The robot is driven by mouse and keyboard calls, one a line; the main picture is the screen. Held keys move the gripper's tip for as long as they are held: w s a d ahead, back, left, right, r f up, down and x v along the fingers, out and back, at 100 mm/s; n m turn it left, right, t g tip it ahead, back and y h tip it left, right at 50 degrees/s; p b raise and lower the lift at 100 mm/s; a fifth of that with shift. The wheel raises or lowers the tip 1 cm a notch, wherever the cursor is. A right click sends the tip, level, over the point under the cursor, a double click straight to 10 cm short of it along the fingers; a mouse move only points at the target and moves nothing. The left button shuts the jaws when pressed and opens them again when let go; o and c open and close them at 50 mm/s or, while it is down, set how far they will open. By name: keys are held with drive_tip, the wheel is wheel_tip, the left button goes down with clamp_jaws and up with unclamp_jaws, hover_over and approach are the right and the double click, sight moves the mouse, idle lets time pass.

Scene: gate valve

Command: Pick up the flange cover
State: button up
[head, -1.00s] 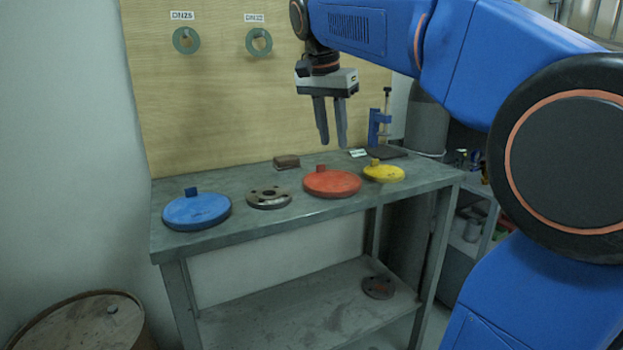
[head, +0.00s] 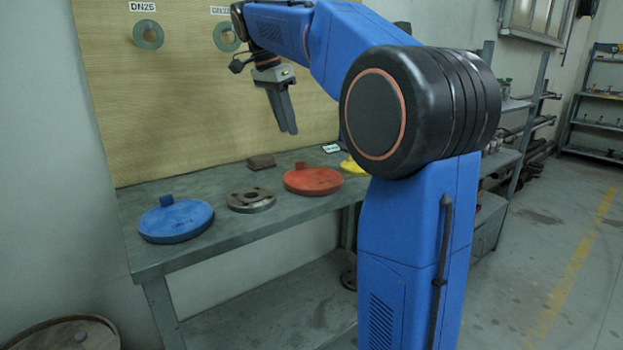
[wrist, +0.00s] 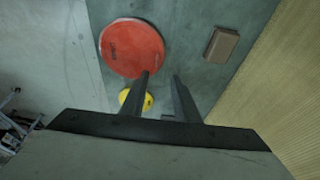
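Three round covers with small tabs lie on the grey workbench (head: 150,260): a blue cover (head: 176,222) at left, a red cover (head: 313,181) right of the middle, and a yellow cover (head: 351,166) partly hidden by my arm. I cannot tell which one the task means. A grey flange with holes (head: 250,200) lies between the blue and red covers. My gripper (head: 287,131) hangs above the bench, clear of everything, fingers pointing down. In the wrist view, its fingers (wrist: 162,76) are apart and empty. The red cover (wrist: 132,47) and yellow cover (wrist: 124,97) show beyond them.
A small brown block (head: 261,162) lies at the bench's back, near the wooden board (head: 180,110) with hanging rings (head: 148,35). A rusty drum (head: 60,335) stands at lower left. Shelves (head: 600,110) stand at far right, with open floor (head: 530,240) before them.

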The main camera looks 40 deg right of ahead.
sight(313, 175)
drive_tip(key=x, duration=0.5)
drive_tip(key=shift+f, duration=0.1)
drive_tip(key=shift+s+x, duration=0.15)
drive_tip(key=shift+x, duration=1.2)
drive_tip(key=shift+s+x, duration=0.15)
drive_tip(key=shift+x, duration=1.15)
clamp_jaws()
